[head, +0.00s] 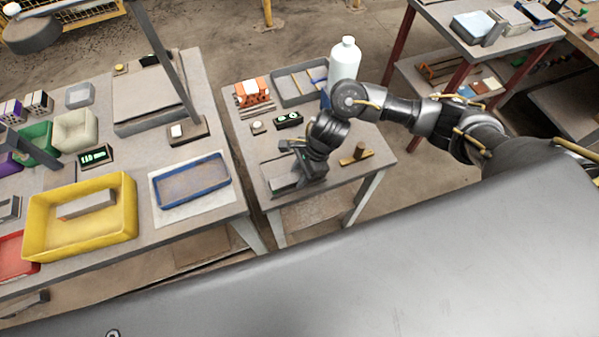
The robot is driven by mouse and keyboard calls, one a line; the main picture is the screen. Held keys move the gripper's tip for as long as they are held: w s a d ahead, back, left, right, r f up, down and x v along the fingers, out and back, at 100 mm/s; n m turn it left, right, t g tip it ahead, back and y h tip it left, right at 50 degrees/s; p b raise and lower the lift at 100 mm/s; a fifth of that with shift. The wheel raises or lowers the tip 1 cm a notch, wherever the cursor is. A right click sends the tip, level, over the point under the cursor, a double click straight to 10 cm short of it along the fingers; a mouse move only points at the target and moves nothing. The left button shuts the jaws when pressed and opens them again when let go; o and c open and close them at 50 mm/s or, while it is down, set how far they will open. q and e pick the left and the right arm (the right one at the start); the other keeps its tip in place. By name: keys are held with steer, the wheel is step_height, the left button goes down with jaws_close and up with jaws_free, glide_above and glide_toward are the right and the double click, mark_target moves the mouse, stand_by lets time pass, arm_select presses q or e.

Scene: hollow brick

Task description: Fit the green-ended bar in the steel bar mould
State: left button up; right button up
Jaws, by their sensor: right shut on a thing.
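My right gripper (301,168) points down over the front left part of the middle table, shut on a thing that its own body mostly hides. Only a small greenish spot shows at its lower side, which fits the green-ended bar. The steel bar mould (281,181) appears as a low grey block with a lighter top, just left of and under the gripper. I cannot tell whether the bar touches the mould or sits in it. My left gripper is not in view.
A brown wooden-handled tool (356,155) lies right of the gripper. A white bottle (344,61), a grey tray (281,94) and an orange brick (252,91) stand behind. The left table holds a yellow bin (80,246) and a blue tray (192,197). A gap separates the tables.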

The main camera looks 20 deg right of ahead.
steer(key=shift+s+f+b, duration=0.25)
steer(key=shift+f+b, duration=0.05)
steer(key=shift+f, duration=0.05)
stand_by(1.1)
steer(key=shift+w+r+p, duration=0.2)
steer(key=shift+r+p, duration=0.95)
steer(key=shift+p, duration=0.05)
steer(key=s, duration=0.1)
steer(key=s+a+n, duration=0.1)
steer(key=s, duration=0.1)
steer(key=s+r+n, duration=0.1)
steer(key=shift+s+a+g, duration=0.15)
steer(key=shift+s+g, duration=0.05)
steer(key=shift+g, duration=0.2)
steer(key=w+d+r+n+b, duration=0.1)
steer(key=w+d+r, duration=0.1)
steer(key=r, duration=0.4)
steer(key=w+d+r+n+g+b, duration=0.1)
steer(key=w+d+r+n+b, duration=0.1)
steer(key=d+r, duration=0.3)
steer(key=w+d+r+n+h+b, duration=0.1)
steer(key=w+d+r+n, duration=0.1)
steer(key=w+d+r, duration=0.2)
step_height(320, 180, up, 3)
steer(key=shift+d+r+g, duration=0.1)
steer(key=shift+d+g, duration=0.05)
steer(key=shift+g, duration=0.15)
